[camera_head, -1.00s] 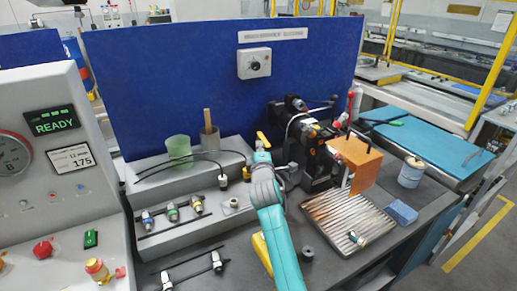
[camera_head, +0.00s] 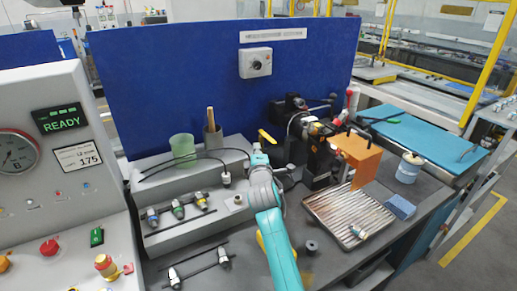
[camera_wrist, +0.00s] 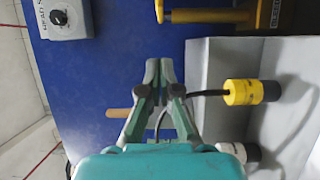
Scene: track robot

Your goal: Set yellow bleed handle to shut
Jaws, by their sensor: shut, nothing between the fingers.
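The yellow bleed handle shows in the head view as a small yellow tip (camera_head: 267,136) just above my wrist. In the head view my fingers are hidden behind my own wrist.
A cable with a yellow connector (camera_wrist: 240,92) lies close beside my fingers in the wrist view. A green cup (camera_head: 183,150) and a tin with a wooden stick (camera_head: 212,133) stand left. A blue panel (camera_head: 180,75) rises behind. An orange plate (camera_head: 357,157) stands right.

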